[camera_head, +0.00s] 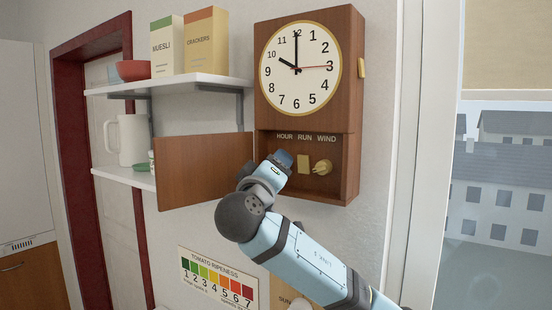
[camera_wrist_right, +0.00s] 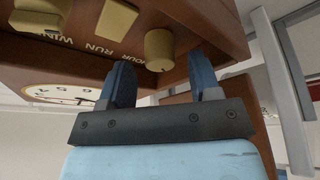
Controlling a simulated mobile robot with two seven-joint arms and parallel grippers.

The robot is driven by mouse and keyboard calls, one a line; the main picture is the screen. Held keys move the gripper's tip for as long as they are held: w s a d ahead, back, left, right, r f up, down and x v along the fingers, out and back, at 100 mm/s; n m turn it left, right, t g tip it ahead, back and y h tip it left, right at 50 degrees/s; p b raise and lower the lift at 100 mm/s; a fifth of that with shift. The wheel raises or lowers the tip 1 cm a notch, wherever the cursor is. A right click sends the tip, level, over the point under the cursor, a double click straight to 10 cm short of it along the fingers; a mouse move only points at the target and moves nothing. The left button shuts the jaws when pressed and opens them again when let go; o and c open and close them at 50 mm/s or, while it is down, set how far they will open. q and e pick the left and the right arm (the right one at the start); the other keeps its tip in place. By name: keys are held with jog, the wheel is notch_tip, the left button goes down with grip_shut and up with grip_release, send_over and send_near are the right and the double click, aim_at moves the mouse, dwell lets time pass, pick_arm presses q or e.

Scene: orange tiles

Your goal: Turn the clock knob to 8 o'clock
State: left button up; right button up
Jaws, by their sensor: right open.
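The wooden wall clock (camera_head: 300,66) shows the short hand at 10 and the long hand at 12, with a thin red hand at 3. Its lower compartment is open, with labels HOUR, RUN and WIND. The round brass hour knob (camera_wrist_right: 158,50) shows in the right wrist view; in the head view my gripper hides it. My right gripper (camera_wrist_right: 163,72) is open, its blue fingers on either side of the knob's line. I cannot tell whether the fingertips reach around it. The right gripper also shows in the head view (camera_head: 284,158). My left gripper is out of view.
The compartment door (camera_head: 205,170) stands open to the left. A brass run plate (camera_head: 304,164) and a wind key (camera_head: 322,167) sit right of my gripper. Shelves (camera_head: 170,85) with boxes and a bowl are at the left. A tomato ripeness chart (camera_head: 218,280) hangs below.

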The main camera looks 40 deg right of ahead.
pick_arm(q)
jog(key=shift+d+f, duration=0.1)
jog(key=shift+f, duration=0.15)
pick_arm(e)
jog(key=shift+w+d+r, duration=0.2)
jog(key=shift+w+d, duration=0.2)
jog(key=shift+d, duration=0.2)
jog(key=shift+c, duration=0.9)
jog(key=shift+a, duration=0.1)
jog(key=c, duration=0.7)
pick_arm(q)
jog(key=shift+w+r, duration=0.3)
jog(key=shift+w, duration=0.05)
pick_arm(e)
jog(key=shift+c, duration=0.2)
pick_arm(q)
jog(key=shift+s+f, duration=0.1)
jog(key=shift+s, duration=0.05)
pick_arm(e)
jog(key=shift+n, duration=0.5)
